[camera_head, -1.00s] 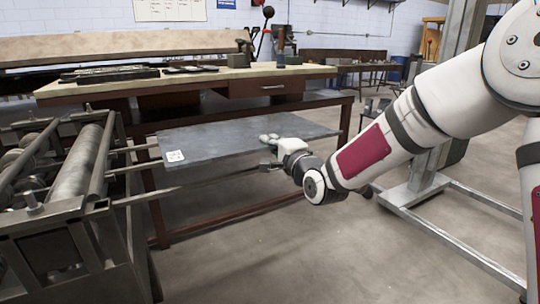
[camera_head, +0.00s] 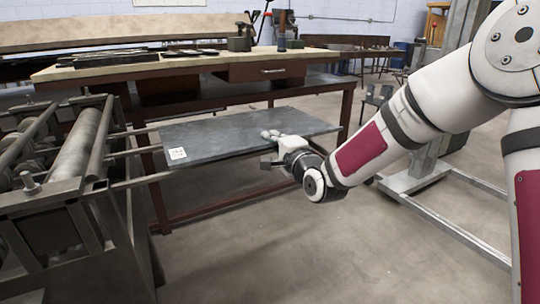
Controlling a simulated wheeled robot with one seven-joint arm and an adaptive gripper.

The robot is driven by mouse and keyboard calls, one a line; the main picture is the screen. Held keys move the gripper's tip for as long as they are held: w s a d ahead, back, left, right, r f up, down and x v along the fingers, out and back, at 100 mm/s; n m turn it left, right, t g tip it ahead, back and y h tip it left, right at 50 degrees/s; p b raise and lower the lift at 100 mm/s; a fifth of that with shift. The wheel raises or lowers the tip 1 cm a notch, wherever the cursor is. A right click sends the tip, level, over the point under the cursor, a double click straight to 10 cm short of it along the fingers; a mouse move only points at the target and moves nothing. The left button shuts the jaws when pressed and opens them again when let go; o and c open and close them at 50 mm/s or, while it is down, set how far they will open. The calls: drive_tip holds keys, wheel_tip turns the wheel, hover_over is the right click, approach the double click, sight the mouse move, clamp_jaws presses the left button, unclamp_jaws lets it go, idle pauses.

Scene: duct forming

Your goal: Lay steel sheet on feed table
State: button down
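The steel sheet (camera_head: 215,138) is a flat, dark grey rectangle with a white label (camera_head: 177,153) at its near left corner. It lies about level in the middle of the view. My gripper (camera_head: 270,148) is at its near edge, right of centre, with one finger over the top face and the other below. It appears shut on that edge. The feed table shows as metal rails (camera_head: 134,182) reaching right from the roller machine (camera_head: 75,160). The sheet's left end overlaps the rails in the picture; whether it touches them cannot be told.
A wooden workbench (camera_head: 200,68) with a drawer and tools stands behind the sheet. A metal stand (camera_head: 425,180) with long floor legs is at the right. The concrete floor (camera_head: 270,245) in front is clear.

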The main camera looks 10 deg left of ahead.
sight(267, 150)
wheel_tip(267, 150, down, 4)
drive_tip(key=shift+f+b, duration=0.1)
drive_tip(key=shift+b, duration=0.5)
drive_tip(key=c, duration=1.8)
unclamp_jaws()
drive_tip(key=shift+f, duration=0.1)
drive_tip(key=shift+f, duration=0.2)
drive_tip(key=p+v, duration=0.2)
drive_tip(key=v, duration=1.2)
drive_tip(key=shift+f, duration=0.2)
